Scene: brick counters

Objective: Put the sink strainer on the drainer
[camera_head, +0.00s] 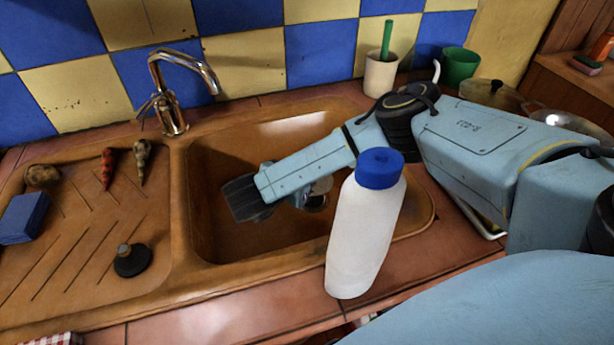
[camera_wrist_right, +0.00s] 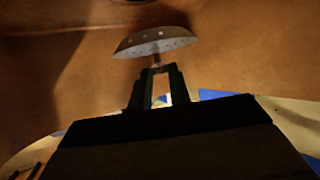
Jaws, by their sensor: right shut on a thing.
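The sink strainer (camera_wrist_right: 153,42) is a shallow, perforated metal dome with a short stem, seen in the right wrist view. My right gripper (camera_wrist_right: 157,75) is shut on its stem. In the head view my right arm reaches from the right into the brown sink basin, and its hand mostly hides the fingers and strainer. A greyish metal piece shows just right of the hand, but I cannot tell its outline clearly. The drainer (camera_head: 75,235) is the grooved brown surface left of the basin. My left gripper is not in view.
A white bottle with a blue cap (camera_head: 363,230) stands at the basin's front edge. The tap (camera_head: 172,105) rises behind. Cups stand at the back right.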

